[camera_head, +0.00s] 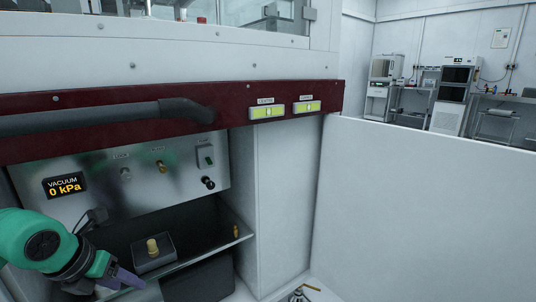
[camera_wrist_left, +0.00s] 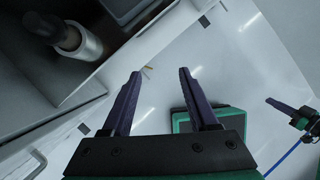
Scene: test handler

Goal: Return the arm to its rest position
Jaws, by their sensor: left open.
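My left gripper (camera_head: 122,281) is at the lower left of the head view, in front of the shelf under the vacuum panel. In the left wrist view its two purple fingers (camera_wrist_left: 160,74) stand apart with nothing between them. A purple-fingered part that looks like my right gripper (camera_wrist_left: 283,107) shows at the right edge of the left wrist view; its jaw gap is not clear.
The vacuum panel (camera_head: 105,199) reads 0 kPa. Below it, a dark block with a yellowish knob (camera_head: 152,247) sits on the shelf (camera_head: 213,248), close to my left gripper. A dark red beam with a black bar (camera_head: 100,118) crosses above. A white wall (camera_head: 420,210) stands at right.

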